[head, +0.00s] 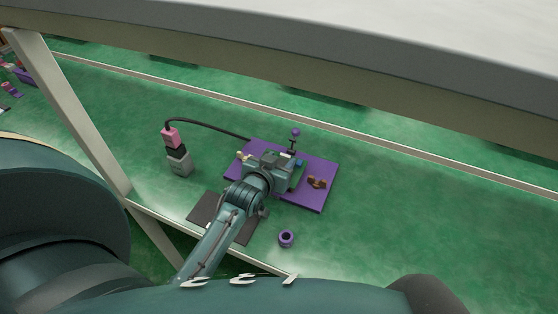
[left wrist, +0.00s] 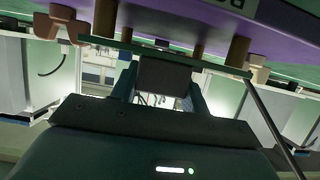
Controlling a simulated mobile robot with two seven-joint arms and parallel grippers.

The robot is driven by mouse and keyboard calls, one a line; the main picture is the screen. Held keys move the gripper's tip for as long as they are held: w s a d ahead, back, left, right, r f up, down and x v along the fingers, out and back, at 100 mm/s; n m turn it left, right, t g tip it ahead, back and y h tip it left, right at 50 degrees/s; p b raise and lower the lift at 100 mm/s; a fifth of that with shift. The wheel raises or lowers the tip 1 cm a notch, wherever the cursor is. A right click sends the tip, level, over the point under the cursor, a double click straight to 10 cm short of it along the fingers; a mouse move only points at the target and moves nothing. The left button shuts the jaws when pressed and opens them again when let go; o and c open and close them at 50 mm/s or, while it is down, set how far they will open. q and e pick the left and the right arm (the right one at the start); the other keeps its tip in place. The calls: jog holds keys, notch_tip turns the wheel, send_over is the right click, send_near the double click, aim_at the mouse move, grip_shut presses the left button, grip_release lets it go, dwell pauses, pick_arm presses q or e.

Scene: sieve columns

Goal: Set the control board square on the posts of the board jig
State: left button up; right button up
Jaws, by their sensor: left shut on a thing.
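The board jig (head: 316,200) is a purple plate on the green bench in the head view. In the left wrist view its purple plate (left wrist: 285,32) runs along the top, with brown posts (left wrist: 237,50) pointing down. The control board (left wrist: 165,52) shows there edge-on as a thin green strip by the free ends of the posts; I cannot tell whether it touches them. My left gripper (head: 280,172) is over the jig and shut on the board; its fingers also show in the left wrist view (left wrist: 163,80). In the head view my gripper hides most of the board (head: 298,178). My right gripper is not in view.
A brown part (head: 317,182) and a purple-knobbed stick (head: 295,133) stand at the jig. A pink and grey block (head: 178,160) with a black cable is left. A dark mat (head: 205,208) and purple ring (head: 286,238) lie in front. The bench right is clear.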

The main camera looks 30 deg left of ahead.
pick_arm(q)
jog(key=o, duration=1)
jog(key=shift+r, duration=0.1)
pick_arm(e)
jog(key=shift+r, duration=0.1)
pick_arm(q)
jog(key=v, duration=1.2)
jog(key=shift+p, duration=0.4)
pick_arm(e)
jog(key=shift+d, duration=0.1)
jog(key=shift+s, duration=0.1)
